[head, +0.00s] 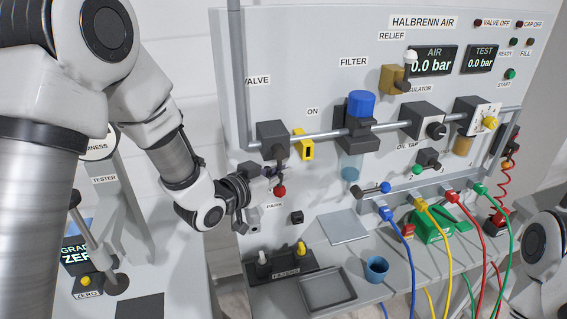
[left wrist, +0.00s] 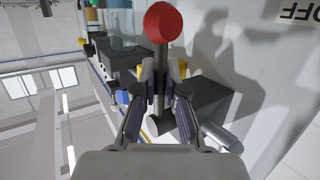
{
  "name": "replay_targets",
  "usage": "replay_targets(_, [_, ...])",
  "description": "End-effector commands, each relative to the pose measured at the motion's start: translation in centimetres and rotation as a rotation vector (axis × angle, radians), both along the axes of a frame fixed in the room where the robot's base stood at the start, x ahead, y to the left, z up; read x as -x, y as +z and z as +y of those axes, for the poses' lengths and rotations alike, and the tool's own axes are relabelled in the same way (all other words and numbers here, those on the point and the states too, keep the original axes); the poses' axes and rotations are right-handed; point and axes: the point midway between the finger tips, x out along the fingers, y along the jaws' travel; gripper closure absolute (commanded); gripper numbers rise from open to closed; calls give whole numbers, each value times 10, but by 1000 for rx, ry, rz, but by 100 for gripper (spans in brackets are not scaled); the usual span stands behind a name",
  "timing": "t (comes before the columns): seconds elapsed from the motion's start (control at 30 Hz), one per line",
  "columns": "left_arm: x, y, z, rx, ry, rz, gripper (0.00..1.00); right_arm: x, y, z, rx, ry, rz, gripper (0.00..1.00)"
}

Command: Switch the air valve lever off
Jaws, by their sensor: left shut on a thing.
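The air valve (head: 272,140) is a dark block on the pipe at the left of the panel. Its lever ends in a red ball knob (head: 280,191), which in the head view sits below the block. My left gripper (head: 268,173) is shut on the lever just below the block. In the left wrist view the grey lever (left wrist: 162,62) stands between the two fingers, with the red knob (left wrist: 168,22) beyond the fingertips. An OFF label (left wrist: 299,13) shows upside down at upper right there. The ON label (head: 312,112) is right of the valve. My right gripper is out of view.
A yellow tag (head: 304,145) hangs on the pipe right of the valve. The AIR display (head: 433,60) reads 0.0 bar. A shelf below holds a grey tray (head: 327,291), a blue cup (head: 376,268) and coloured hoses. A tester (head: 105,181) stands at the left.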

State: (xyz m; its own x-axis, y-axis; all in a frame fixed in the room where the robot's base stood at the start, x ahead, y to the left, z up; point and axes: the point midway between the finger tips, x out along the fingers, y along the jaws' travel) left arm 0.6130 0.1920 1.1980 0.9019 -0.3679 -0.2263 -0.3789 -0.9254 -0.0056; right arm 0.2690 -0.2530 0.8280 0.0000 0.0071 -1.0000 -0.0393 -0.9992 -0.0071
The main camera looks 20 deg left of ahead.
Motion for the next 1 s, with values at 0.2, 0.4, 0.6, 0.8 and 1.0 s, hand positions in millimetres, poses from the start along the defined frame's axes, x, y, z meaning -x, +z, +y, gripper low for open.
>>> replay_targets(0.2, [-1, 0, 0, -2, 1, -4, 100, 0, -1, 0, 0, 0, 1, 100])
replay_targets(0.4, [-1, 0, 0, -2, 1, -4, 64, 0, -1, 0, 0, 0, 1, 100])
replay_targets(0.6, [0, 0, 1, -1, 1, -4, 64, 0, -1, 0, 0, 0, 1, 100])
replay_targets(0.8, [24, 7, 11, 4, 4, -2, 64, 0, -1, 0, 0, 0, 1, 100])
replay_targets(1.0, [58, 16, 26, 4, 5, -5, 64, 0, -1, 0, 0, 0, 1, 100])
